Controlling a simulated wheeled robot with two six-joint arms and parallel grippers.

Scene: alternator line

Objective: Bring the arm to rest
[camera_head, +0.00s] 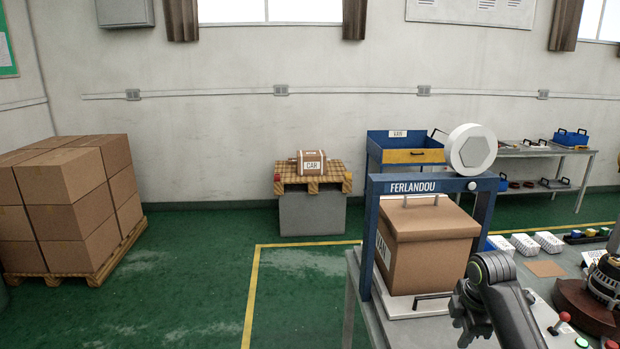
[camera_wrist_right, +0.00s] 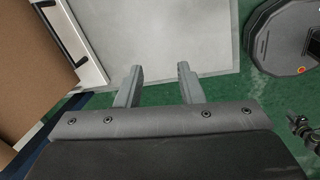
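My right gripper (camera_head: 468,312) is at the lower right of the head view, beside the front right of a cardboard box (camera_head: 425,255). In the right wrist view its two fingers (camera_wrist_right: 160,87) are apart with nothing between them, over a grey surface and green floor. The box stands on a white tray (camera_head: 405,302) under a blue frame marked FERLANDOU (camera_head: 425,187). The box also shows at the left edge of the right wrist view (camera_wrist_right: 30,60). My left gripper is in neither view.
A pallet of boxes (camera_head: 75,205) stands left. A small stand with a CAB box (camera_head: 312,163) is at the back. Green floor between is clear.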

